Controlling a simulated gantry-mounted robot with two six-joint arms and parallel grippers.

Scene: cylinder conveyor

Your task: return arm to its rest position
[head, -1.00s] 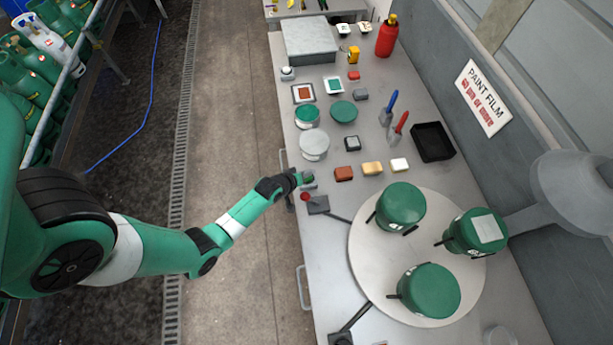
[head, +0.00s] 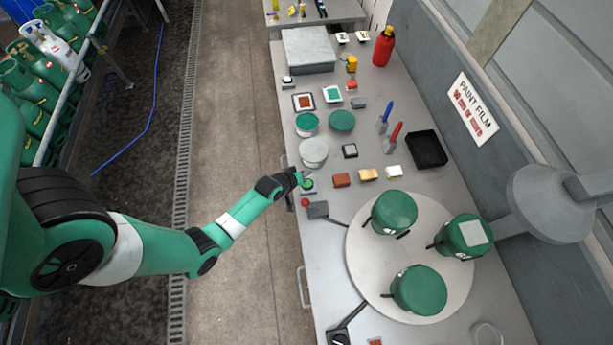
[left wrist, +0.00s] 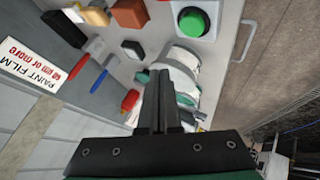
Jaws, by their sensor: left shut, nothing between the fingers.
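My left arm (head: 245,208) comes in from the left of the head view and reaches over the aisle to the bench's near edge. My left gripper (head: 299,176) is beside a green push button (head: 307,184) at that edge. In the left wrist view the gripper (left wrist: 162,85) is shut and empty, its two fingers pressed together. The green button (left wrist: 192,22) shows above and right of the fingers there, apart from them. My right gripper is in neither view.
The bench (head: 325,260) carries a round turntable (head: 365,270) with three green cylinders. Paint tins, including a grey-lidded one (head: 313,150), sponges, scrapers and a black tray (head: 427,150) stand farther along. A red button (head: 305,202) is close by. The aisle floor (head: 225,110) is clear.

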